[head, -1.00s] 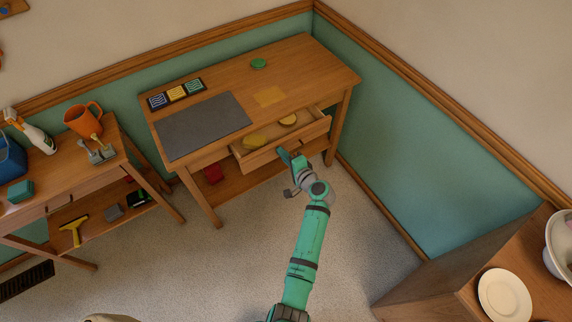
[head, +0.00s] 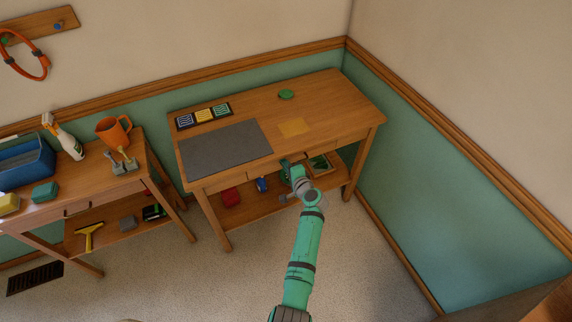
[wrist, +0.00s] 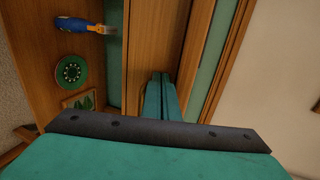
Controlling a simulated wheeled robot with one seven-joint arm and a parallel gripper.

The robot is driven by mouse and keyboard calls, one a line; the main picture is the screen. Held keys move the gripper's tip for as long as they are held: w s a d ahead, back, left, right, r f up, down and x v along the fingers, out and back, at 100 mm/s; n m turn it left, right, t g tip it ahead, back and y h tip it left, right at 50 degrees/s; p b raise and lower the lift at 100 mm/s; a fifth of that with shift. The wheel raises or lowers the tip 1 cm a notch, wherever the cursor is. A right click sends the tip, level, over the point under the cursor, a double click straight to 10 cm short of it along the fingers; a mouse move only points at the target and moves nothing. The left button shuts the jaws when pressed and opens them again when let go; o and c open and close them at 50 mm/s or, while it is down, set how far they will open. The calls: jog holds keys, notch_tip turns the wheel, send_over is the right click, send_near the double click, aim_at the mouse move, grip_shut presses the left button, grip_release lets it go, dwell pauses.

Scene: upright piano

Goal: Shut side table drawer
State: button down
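The wooden side table (head: 325,98) stands against the teal wall panel. Its drawer front (head: 330,147) looks level with the table's front edge, and no drawer inside shows. My gripper (head: 286,164) is at the front of the table by the drawer, its tip partly hidden by my wrist. In the wrist view, the two teal fingers (wrist: 158,88) lie close together with nothing between them, up against or very near the wooden drawer front (wrist: 154,45). I cannot tell whether they touch it.
The table top holds a grey mat (head: 225,148), a green disc (head: 286,94) and coloured tiles (head: 204,116). The lower shelf holds a red item (head: 231,197) and several other things. A second table (head: 85,200) stands at left. The carpet in front is clear.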

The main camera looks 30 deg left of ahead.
jog(key=shift+w+r, duration=0.25)
jog(key=shift+w, duration=0.05)
jog(key=shift+w+d, duration=0.1)
jog(key=s+f+v, duration=0.1)
jog(key=v, duration=1.3)
jog(key=shift+s+f, duration=0.2)
jog(key=shift+f, duration=0.2)
